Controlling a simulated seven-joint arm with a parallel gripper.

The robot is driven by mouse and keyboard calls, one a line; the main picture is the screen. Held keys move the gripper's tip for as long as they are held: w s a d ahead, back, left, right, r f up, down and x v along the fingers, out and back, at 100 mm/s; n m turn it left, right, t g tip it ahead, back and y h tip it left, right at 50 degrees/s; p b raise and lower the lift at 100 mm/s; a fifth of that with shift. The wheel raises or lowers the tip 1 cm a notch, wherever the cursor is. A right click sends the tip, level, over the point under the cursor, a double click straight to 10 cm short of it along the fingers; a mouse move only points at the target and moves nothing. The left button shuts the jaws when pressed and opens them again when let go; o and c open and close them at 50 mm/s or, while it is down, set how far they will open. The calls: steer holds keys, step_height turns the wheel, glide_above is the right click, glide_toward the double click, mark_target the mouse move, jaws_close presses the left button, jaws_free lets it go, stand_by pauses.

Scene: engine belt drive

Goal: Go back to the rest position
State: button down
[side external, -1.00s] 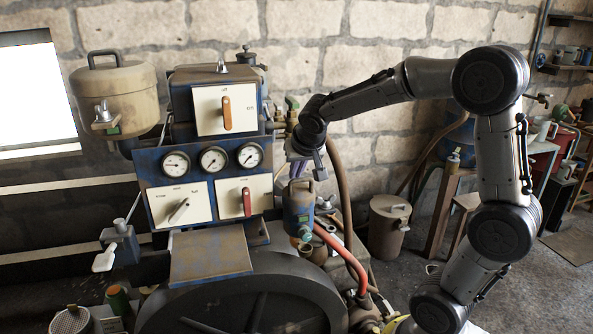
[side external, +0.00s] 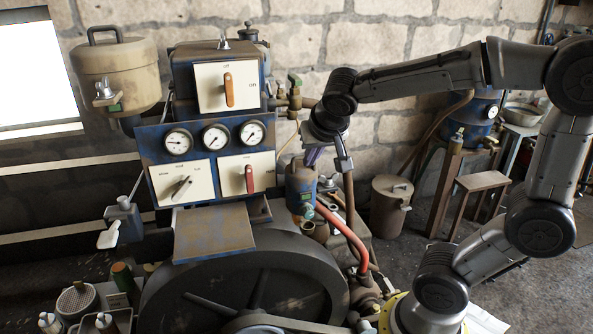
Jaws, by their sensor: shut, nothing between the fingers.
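My gripper (side external: 343,163) hangs from the end of my arm, pointing down, right of the engine panel and above the small blue canister (side external: 300,186). It appears shut and empty, and it looks apart from the machine. The engine belt drive stands at left and centre. It has a blue gauge panel (side external: 147,152) with three round dials, an upper white plate with an orange lever (side external: 229,90), a lower plate with a red lever (side external: 249,179) and a plate with a dark knob (side external: 181,187). The large dark wheel (side external: 215,290) is below.
A red-orange hose (side external: 343,236) and brass pipe fittings (side external: 295,92) lie near my gripper. A lidded metal can (side external: 390,207) and a wooden stool (side external: 480,185) stand on the floor to the right. A stone wall (side external: 365,38) is behind.

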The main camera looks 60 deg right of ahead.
steer(key=s+a+f+n+y, duration=0.1)
steer(key=s+a+n+y, duration=0.1)
steer(key=s+a+n, duration=0.2)
steer(key=s+a+f+n+y, duration=0.1)
steer(key=s+a+n+y, duration=0.2)
steer(key=s, duration=0.7)
steer(key=a+n, duration=0.2)
steer(key=a, duration=0.1)
steer(key=shift+s+a+f, duration=0.15)
steer(key=shift+s+f, duration=0.1)
steer(key=shift+f, duration=0.1)
